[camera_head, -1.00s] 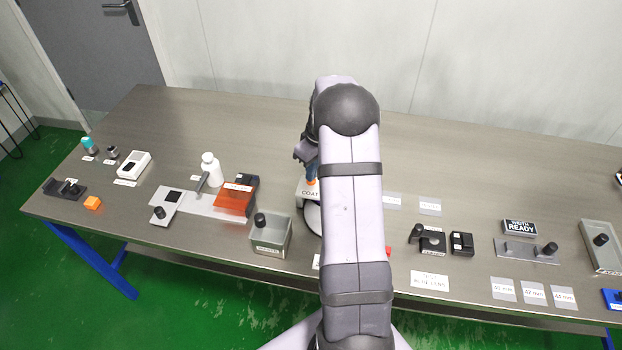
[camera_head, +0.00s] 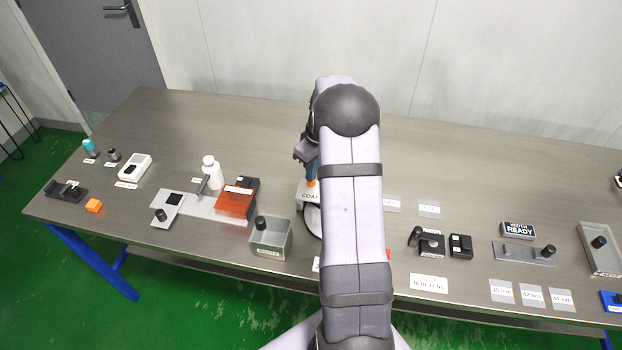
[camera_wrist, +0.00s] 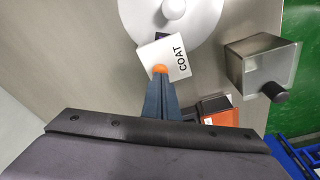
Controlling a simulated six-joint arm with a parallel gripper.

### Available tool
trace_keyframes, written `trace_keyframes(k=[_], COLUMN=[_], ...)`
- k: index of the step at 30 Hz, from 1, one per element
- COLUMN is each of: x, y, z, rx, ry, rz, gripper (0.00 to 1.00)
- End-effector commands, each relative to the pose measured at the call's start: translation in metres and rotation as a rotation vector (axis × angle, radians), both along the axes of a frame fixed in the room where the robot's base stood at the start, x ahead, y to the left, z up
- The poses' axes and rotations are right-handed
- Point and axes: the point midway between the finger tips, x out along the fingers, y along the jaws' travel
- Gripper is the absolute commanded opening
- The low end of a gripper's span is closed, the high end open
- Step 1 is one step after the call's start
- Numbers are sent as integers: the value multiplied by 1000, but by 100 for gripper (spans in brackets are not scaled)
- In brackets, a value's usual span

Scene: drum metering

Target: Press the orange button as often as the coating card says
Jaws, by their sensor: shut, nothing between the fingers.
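The orange button (camera_wrist: 160,69) sits on a white block marked COAT (camera_wrist: 177,57), beside a round white disc with a knob (camera_wrist: 195,12) in the wrist view. My gripper (camera_wrist: 160,80) is shut and empty, its fingertips right at the button and partly covering it. I cannot tell whether they touch it or how far it is pressed. In the head view the COAT block (camera_head: 308,195) is mostly behind my arm, with a little orange showing at the fingertips. Two small white cards (camera_head: 429,209) lie right of my arm; their print is too small to read.
A grey box with a black knob (camera_head: 270,240) and a plate with an orange cover (camera_head: 236,203) stand left of the COAT block. A white bottle (camera_head: 211,172) stands behind them. Several fixtures and labels lie to the right. The back of the table is clear.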

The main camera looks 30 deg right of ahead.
Motion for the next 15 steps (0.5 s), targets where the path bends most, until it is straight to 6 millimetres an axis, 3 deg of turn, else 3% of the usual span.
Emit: trace_keyframes(k=[15], x=[1], y=[-1], z=[36], rx=[-1], ry=[-2], rz=[0], gripper=[0])
